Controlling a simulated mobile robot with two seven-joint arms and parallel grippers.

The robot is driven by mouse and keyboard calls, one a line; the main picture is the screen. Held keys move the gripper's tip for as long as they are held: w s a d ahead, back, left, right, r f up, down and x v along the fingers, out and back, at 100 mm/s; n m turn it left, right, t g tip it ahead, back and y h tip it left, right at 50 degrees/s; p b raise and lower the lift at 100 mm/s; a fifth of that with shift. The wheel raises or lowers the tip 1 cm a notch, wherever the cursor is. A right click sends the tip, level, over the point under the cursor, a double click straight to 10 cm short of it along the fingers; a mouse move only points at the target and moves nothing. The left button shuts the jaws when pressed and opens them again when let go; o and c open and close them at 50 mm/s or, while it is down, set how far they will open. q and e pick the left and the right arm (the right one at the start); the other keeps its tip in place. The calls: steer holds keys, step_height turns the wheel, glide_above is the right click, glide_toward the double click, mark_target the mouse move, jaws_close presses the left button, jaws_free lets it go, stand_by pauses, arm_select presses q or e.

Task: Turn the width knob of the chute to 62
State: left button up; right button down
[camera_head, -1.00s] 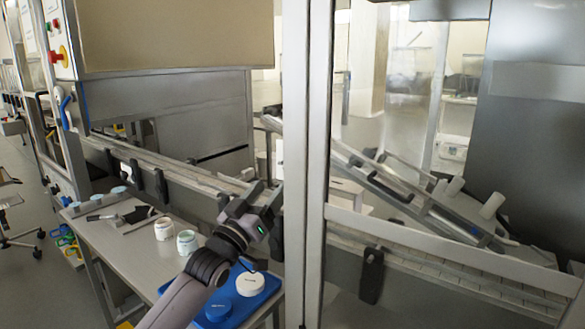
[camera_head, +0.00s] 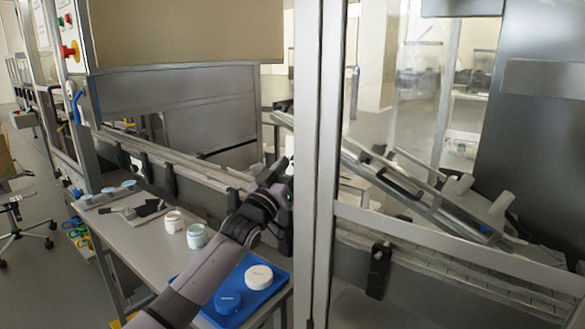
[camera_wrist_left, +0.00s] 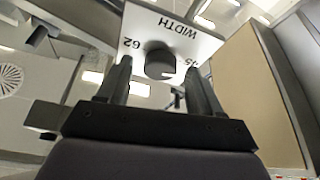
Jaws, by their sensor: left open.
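The dark round width knob (camera_wrist_left: 160,61) sits on a white plate (camera_wrist_left: 205,42) marked WIDTH in the left wrist view. The plate carries 62 on the left of the knob and another number, hard to read, on the right. The knob's pointer setting is hard to tell. My left gripper (camera_wrist_left: 158,82) is open, with one finger on each side of the knob; contact is not visible. In the head view my left gripper (camera_head: 280,182) is beside the pale upright post, its tip partly hidden. The knob is not visible there. My right gripper is not in view.
The pale post (camera_head: 317,150) stands close to the gripper's right. A conveyor rail (camera_head: 200,172) runs behind the arm. Below, a table (camera_head: 150,250) holds two small jars (camera_head: 174,221) and a blue tray (camera_head: 265,292) with a white lid (camera_head: 259,277) and a blue lid (camera_head: 227,301).

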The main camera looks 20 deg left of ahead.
arm_select(q)
steer(key=c, duration=1.1)
steer(key=shift+o, duration=0.2)
